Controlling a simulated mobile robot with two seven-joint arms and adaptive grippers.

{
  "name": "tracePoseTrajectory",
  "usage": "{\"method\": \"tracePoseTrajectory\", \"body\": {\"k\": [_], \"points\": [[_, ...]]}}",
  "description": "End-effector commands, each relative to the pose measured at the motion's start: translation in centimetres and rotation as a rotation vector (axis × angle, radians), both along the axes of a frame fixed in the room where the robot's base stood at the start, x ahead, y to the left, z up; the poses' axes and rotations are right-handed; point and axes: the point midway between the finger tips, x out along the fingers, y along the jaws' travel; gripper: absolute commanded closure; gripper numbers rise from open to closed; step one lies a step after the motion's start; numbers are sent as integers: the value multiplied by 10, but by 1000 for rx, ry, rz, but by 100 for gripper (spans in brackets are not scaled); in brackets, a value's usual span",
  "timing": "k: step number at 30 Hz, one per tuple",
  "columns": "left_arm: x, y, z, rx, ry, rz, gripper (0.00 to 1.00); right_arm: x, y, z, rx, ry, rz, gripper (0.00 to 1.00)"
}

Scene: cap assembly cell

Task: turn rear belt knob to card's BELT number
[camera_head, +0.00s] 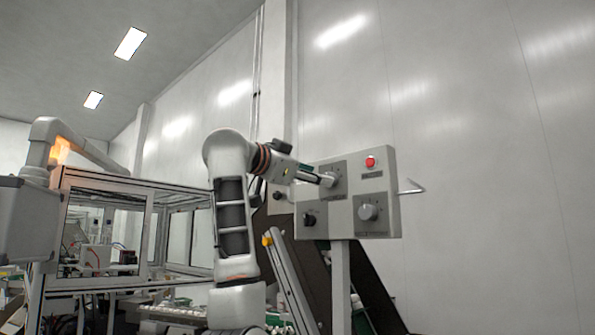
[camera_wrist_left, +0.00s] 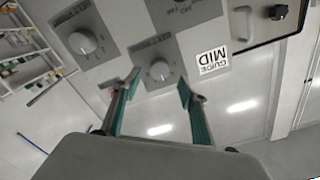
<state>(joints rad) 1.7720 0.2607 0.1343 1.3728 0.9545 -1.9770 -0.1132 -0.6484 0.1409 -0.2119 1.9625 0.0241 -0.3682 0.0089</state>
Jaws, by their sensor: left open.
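A grey control panel (camera_head: 388,161) on a post carries several dials. My left gripper (camera_head: 328,180) is at its upper-left dial (camera_head: 338,171), mostly in front of it. In the left wrist view, which is upside down, a pale round knob (camera_wrist_left: 159,71) on a dark grey plate lies between the fingertips of my open left gripper (camera_wrist_left: 158,82). Gaps show on both sides of it. Another pale knob (camera_wrist_left: 82,42) sits on a neighbouring plate. My right gripper is not in view.
The panel also has a red button (camera_head: 370,162), a black knob (camera_head: 309,219) and a large grey knob (camera_head: 368,212). A "GUIDE MID" card (camera_wrist_left: 212,61) is beside the gripped area. No BELT number is readable. A framed machine cell (camera_head: 150,188) stands left.

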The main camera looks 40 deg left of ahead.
Motion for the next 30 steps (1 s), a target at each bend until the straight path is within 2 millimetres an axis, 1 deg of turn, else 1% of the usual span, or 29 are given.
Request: {"method": "tracePoseTrajectory", "body": {"k": [1, 6, 9, 12, 18, 30], "points": [[-12, 1, 1, 3, -5, 2, 57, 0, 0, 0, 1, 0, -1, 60], [-45, 3, 1, 1, -4, 0, 57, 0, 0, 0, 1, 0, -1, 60], [-60, 5, 0, 1, -3, 1, 57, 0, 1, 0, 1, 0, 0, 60], [-70, 6, 0, 0, -1, 0, 57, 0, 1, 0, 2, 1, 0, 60], [-79, 6, 0, 0, -1, 1, 57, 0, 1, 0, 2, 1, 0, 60], [-79, 6, 0, 0, 0, 0, 57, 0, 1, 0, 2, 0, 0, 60]]}}
